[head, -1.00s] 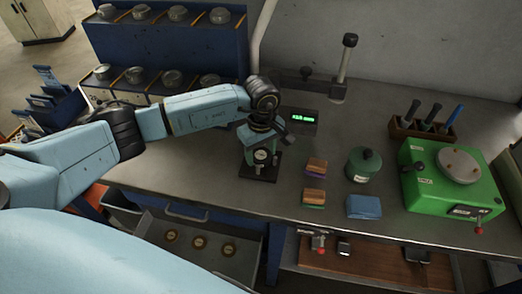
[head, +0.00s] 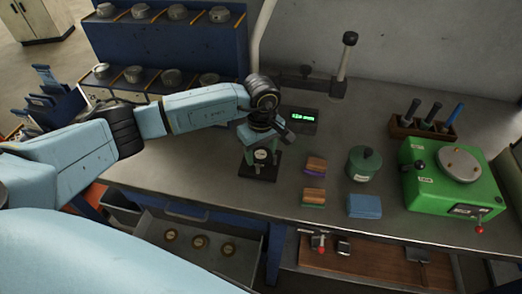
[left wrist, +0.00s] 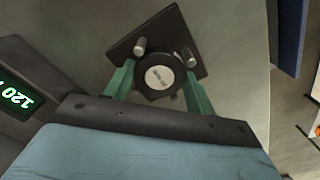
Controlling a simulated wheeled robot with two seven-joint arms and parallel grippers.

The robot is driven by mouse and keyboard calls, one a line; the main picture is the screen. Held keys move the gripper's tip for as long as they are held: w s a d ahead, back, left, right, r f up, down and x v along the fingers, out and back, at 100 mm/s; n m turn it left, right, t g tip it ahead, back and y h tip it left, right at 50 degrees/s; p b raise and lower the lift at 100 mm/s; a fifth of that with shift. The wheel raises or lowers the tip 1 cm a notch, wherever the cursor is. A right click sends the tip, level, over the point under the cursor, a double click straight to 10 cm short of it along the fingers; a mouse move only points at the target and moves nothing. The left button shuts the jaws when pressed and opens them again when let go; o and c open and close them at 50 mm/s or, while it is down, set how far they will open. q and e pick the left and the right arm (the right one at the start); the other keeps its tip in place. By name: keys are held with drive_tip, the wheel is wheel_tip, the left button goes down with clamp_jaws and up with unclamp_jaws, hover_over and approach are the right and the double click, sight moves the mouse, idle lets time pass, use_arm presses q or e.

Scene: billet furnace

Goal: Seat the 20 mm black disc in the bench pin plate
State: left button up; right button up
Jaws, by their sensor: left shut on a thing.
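The black disc (left wrist: 160,75), with a pale printed label on its face, sits between the two green fingers of my left gripper (left wrist: 158,80) in the left wrist view. The gripper is shut on it. The dark square pin plate (left wrist: 122,49) lies behind the disc, with two metal pins beside the disc's edge. In the head view my left gripper (head: 260,153) points down at the pin plate (head: 259,176) on the bench. I cannot tell whether the disc rests fully on the plate. The right gripper is not in view.
A small green-lit display (head: 301,119) stands just right of my left wrist. To the right are stacked blocks (head: 315,165), a green lidded pot (head: 364,162), a blue block (head: 364,206) and a green machine (head: 440,190). A blue rack (head: 175,45) stands behind my arm.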

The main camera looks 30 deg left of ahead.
sight(261, 155)
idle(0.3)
use_arm(q)
drive_tip(key=shift+f+b, duration=0.5)
drive_tip(key=shift+b, duration=0.25)
drive_tip(key=o, duration=1)
drive_tip(key=shift+r+p, duration=3.2)
drive_tip(key=shift+r, duration=2.25)
